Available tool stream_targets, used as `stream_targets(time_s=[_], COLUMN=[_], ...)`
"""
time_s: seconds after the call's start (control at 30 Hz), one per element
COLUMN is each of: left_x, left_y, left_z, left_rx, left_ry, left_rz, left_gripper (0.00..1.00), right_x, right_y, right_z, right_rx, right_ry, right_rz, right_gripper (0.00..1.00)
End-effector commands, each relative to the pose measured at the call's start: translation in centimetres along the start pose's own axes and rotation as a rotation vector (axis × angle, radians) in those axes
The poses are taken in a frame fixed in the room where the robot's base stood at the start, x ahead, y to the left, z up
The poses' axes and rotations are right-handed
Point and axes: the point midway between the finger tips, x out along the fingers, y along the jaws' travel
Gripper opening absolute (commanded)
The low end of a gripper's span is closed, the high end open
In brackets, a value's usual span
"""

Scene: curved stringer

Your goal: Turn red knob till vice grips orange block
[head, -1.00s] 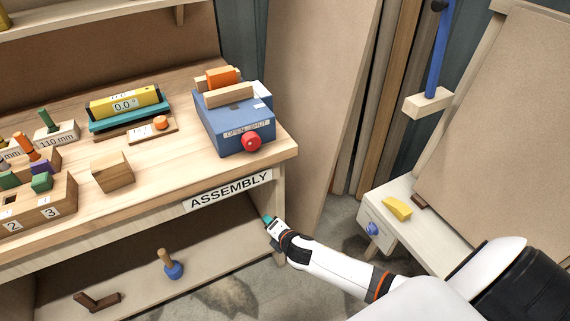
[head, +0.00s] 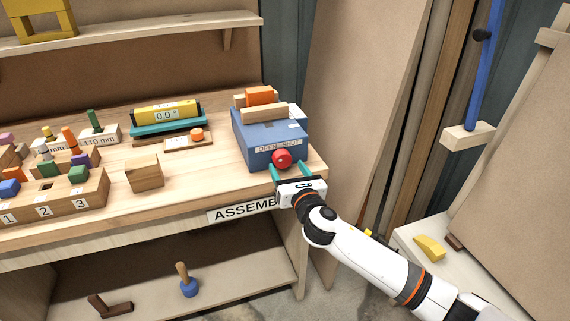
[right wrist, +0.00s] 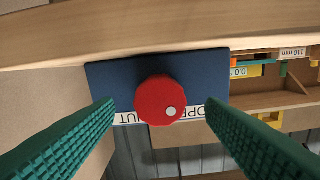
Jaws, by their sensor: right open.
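The blue vice (head: 272,138) stands on the right end of the assembly bench, with an "OPEN - SHUT" label on its front. The red knob (head: 282,158) sticks out of that front; it also shows large in the right wrist view (right wrist: 160,101), with a pale dot at its lower right. The orange block (head: 260,96) sits on top between the vice's wooden jaws (head: 264,113); whether they touch it cannot be told. My right gripper (head: 288,169) is open just in front of the knob, its teal fingers on either side and apart from it. My left gripper is out of view.
On the bench left of the vice are a wooden block (head: 144,174), a teal and yellow angle gauge (head: 168,117) and a numbered peg block (head: 50,203). A lower shelf (head: 235,278) holds a blue-based peg (head: 187,283). A side table with a yellow wedge (head: 430,247) stands at right.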

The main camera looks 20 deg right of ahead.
Motion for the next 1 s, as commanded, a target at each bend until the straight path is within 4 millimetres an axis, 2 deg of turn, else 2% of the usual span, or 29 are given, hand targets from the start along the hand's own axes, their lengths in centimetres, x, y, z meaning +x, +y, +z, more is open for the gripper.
stream_targets(time_s=[0.1, 0.2, 0.57, 0.6, 0.67, 0.87, 1.0], left_x=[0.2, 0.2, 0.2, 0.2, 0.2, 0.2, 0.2], left_y=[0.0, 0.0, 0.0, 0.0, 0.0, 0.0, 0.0], left_z=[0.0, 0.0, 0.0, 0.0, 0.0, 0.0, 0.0], left_rx=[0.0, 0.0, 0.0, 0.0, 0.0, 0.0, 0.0], left_ry=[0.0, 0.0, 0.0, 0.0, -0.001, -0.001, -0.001], left_rz=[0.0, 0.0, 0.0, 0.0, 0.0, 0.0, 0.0], left_gripper=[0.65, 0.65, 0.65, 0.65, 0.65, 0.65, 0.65], right_x=[1.8, 2.8, 3.4, 3.4, 3.4, 3.4, 3.4], right_y=[0.0, 0.0, 0.0, 0.0, 0.0, 0.0, 0.0], right_z=[0.0, 0.0, 0.0, 0.0, 0.0, 0.0, 0.0], right_rx=[0.002, 0.002, 0.002, 0.002, 0.002, 0.002, 0.006], right_ry=[0.0, 0.0, -0.001, -0.001, -0.001, -0.001, -0.001], right_rz=[0.001, 0.0, 0.0, 0.0, 0.0, 0.0, 0.0], right_gripper=[0.65, 0.65, 0.65, 0.63, 0.53, 0.2, 0.2])
